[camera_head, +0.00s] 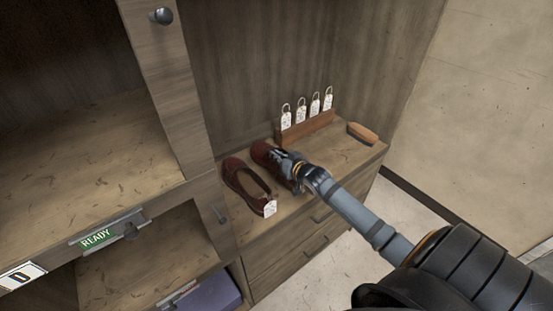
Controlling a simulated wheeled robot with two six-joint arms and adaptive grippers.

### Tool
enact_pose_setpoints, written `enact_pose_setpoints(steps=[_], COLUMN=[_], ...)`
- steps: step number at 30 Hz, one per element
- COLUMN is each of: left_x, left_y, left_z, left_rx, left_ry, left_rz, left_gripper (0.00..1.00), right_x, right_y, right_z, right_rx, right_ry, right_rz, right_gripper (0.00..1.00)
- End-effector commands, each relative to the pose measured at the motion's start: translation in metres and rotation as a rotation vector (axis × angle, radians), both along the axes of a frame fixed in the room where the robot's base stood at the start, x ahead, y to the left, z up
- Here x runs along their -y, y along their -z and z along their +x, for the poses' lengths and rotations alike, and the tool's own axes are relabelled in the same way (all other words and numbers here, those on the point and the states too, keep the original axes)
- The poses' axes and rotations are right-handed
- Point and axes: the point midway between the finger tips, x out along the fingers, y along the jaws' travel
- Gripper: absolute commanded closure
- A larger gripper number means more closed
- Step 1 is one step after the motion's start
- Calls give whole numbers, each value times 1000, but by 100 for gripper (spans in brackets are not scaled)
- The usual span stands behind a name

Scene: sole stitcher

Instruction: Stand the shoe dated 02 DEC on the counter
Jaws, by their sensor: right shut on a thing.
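A dark red shoe (236,173) with a white tag (270,208) lies on the wooden counter (225,225) inside the cabinet. A second red shoe (262,152) is just to its right, partly hidden by my right gripper (287,170). My right gripper reaches in from the lower right and is shut on this second shoe, which is at or close to the counter surface. The writing on the tag is too small to read, so I cannot tell which shoe is dated 02 DEC. My left gripper is not in view.
A wooden rack with several white tags (300,118) stands behind the shoes. A brown brush-like block (363,132) lies at the back right. Open shelves, one with a green READY sign (97,238), fill the left. A purple box (210,293) sits low down.

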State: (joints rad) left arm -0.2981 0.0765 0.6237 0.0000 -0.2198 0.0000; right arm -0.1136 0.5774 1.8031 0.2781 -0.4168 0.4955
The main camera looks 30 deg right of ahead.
Motion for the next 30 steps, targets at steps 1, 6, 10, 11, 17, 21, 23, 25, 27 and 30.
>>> enact_pose_setpoints(steps=[1,6,10,11,17,21,23,25,27,30], left_x=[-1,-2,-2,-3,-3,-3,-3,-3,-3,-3], left_y=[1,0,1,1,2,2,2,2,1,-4], left_z=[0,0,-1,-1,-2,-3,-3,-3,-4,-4], left_rx=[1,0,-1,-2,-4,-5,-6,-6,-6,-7], left_ry=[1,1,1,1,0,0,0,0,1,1], left_rz=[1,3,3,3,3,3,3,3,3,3], left_gripper=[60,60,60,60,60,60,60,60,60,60], right_x=[0,-1,-1,-1,0,0,0,0,0,1], right_y=[4,7,7,8,11,10,10,10,9,5], right_z=[1,1,1,1,0,0,0,0,0,-7], right_rx=[4,7,6,6,2,2,2,2,3,0], right_ry=[-1,-3,-3,-3,-1,-1,-1,-1,-1,-1], right_rz=[0,-2,-2,-2,-2,-2,-2,-2,-2,-5], right_gripper=[100,100,100,100,77,72,72,72,72,72])
